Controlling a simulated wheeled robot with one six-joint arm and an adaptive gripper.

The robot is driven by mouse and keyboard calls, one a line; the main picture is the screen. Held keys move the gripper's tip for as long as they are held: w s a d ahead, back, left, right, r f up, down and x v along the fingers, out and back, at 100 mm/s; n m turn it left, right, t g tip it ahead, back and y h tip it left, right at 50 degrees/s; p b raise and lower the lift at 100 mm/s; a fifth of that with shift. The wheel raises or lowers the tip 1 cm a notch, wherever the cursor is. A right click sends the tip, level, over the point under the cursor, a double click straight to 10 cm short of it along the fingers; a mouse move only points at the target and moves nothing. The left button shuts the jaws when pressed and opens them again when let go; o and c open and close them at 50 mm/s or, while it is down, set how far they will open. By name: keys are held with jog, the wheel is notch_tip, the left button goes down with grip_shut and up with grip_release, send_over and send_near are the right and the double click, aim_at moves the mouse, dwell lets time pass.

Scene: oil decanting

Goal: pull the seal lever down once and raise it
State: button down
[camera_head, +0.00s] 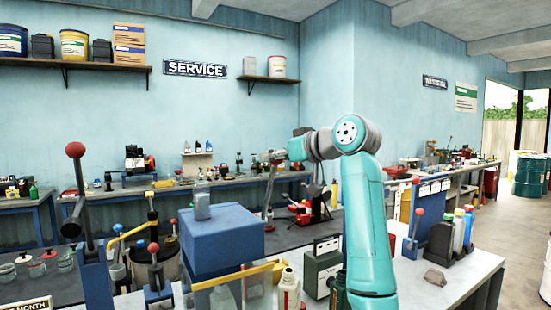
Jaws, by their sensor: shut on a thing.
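My teal arm rises at the centre right, and its wrist reaches left and away over the bench. My gripper (272,157) is small and grey at its far end, shut at the top of a thin upright bar. I take this bar to be the seal lever (269,195); it stands near upright, and its knob is mostly hidden by the fingers. The lever's foot is close to the dark bench top, left of a red and black device (310,208). The fingertips are too small to see in detail.
In front stand a blue block (222,242) with a small jar (202,206) on it, and a green-grey box (322,266). A tall lever with a red knob (75,150) stands at the left. Another red-knobbed lever (416,181) and several bottles (458,228) stand at the right.

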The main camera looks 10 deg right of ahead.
jog(key=c, duration=0.7)
grip_release()
jog(key=shift+w+d+f, duration=0.1)
jog(key=v, duration=1.2)
